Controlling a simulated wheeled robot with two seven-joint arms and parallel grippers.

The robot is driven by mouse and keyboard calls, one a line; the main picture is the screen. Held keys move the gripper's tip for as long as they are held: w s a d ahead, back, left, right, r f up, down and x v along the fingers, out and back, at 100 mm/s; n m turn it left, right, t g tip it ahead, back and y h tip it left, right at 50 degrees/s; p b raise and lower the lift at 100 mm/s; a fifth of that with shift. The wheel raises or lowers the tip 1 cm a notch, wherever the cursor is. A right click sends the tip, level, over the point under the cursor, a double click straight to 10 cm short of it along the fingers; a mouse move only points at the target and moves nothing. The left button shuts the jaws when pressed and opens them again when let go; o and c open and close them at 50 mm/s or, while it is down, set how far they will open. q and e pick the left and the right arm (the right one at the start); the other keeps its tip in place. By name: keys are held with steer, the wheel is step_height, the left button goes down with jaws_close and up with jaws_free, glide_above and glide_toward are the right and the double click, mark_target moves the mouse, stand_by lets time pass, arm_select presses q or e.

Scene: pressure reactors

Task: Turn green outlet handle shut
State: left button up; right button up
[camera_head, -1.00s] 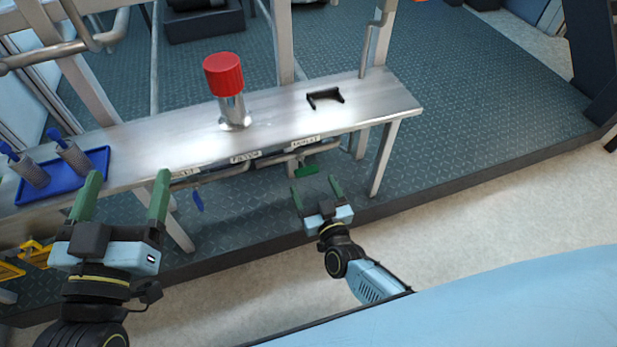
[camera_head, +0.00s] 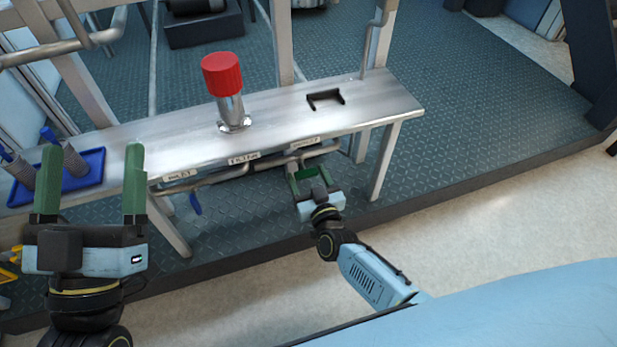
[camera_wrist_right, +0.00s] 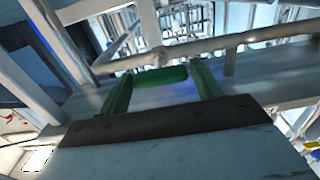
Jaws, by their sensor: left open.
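The green outlet handle (camera_wrist_right: 160,77) lies crosswise between the fingers of my right gripper (camera_wrist_right: 162,82) in the right wrist view. A small gap shows on each side, and the fingers are open. In the head view, the handle (camera_head: 307,173) is partly hidden by my right gripper (camera_head: 310,174), under the bench's front edge near its right end. Whether finger and handle touch cannot be told. My left gripper (camera_head: 92,155) is open and empty in front of the bench's left part.
The metal bench (camera_head: 185,130) carries a red-capped cylinder (camera_head: 222,75), a black bracket (camera_head: 325,98) and a blue tray (camera_head: 90,170) with grey cylinders. A pipe (camera_head: 215,178) runs under its front edge. A blue handle (camera_head: 195,204) hangs left. A bench leg (camera_head: 383,160) stands right of the right gripper.

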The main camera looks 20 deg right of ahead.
steer(key=c, duration=0.6)
